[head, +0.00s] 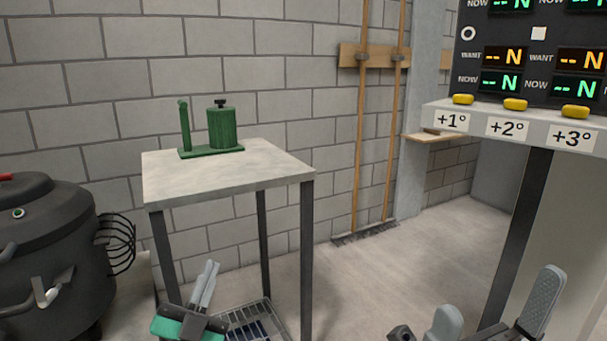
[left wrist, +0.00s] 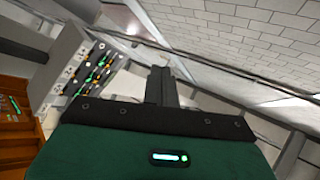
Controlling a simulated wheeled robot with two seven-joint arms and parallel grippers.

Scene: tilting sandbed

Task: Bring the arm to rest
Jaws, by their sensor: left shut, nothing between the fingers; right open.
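My left gripper (head: 207,284) shows low in the head view, in front of the small table. Its two grey fingers are together and point up, with nothing between them. In the left wrist view its fingers (left wrist: 160,85) also show closed, beyond the green and black gripper body. My right gripper (head: 492,309) is at the bottom right of the head view, its grey fingers wide apart and empty. Part of it is cut off by the lower edge.
A small table (head: 228,187) bears a green stand with a cylinder (head: 225,128). A dark round vessel (head: 45,250) stands at the left. A panel with yellow buttons (head: 515,104) and number displays is at the right. A wire rack (head: 250,318) sits low under the table. The floor between is clear.

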